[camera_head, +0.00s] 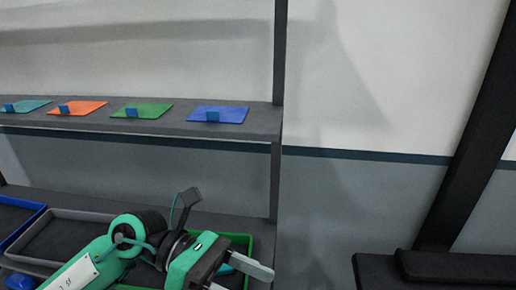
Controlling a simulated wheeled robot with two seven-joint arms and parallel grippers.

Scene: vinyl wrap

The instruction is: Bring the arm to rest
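My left gripper (245,279) is at the bottom centre, on a green and black arm that comes in from the lower left. Its two pale fingers show apart, with the lower one partly cut off by the frame's bottom edge. I see nothing clearly held between them. It is in front of a green-rimmed tray (240,238) on the lower shelf and hides much of it. My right gripper is not in view.
An upper shelf (255,120) holds flat teal (33,105), orange (88,107), green (155,110) and blue (232,115) sheets with small blue blocks. A grey tray (85,215) and a blue tray (35,211) sit lower left. A dark post (275,180) stands right of the gripper; bare wall lies beyond.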

